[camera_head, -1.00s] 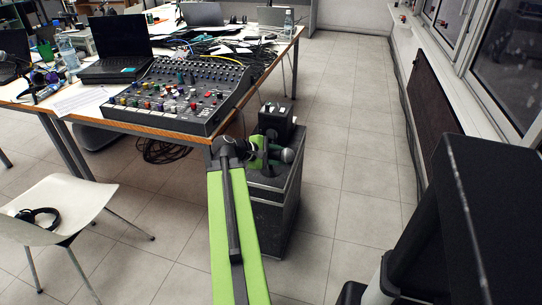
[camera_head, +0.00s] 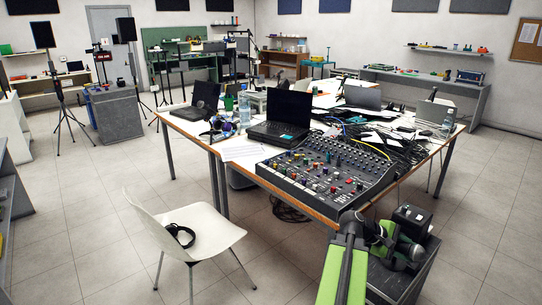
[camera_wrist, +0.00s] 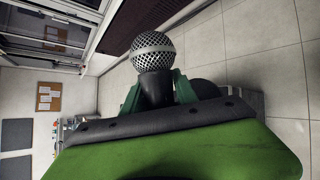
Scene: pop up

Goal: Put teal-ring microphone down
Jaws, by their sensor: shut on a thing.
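The microphone (camera_wrist: 153,54) has a silver mesh head with a pale band and a black body, seen close in the wrist view. My gripper (camera_wrist: 157,92) is shut on its body, with green fingers on both sides. No teal ring can be made out; the lower body is hidden by the gripper. In the head view my gripper (camera_head: 392,240) is at the lower right, beyond the near corner of the table (camera_head: 322,216). The microphone's head (camera_head: 416,252) points right there, above a dark case (camera_head: 398,284).
The table carries a mixing console (camera_head: 325,178), a laptop (camera_head: 282,118), a bottle (camera_head: 245,110) and tangled cables (camera_head: 385,145). A small black box (camera_head: 412,219) stands on the case. A white chair (camera_head: 185,232) holds headphones (camera_head: 180,235).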

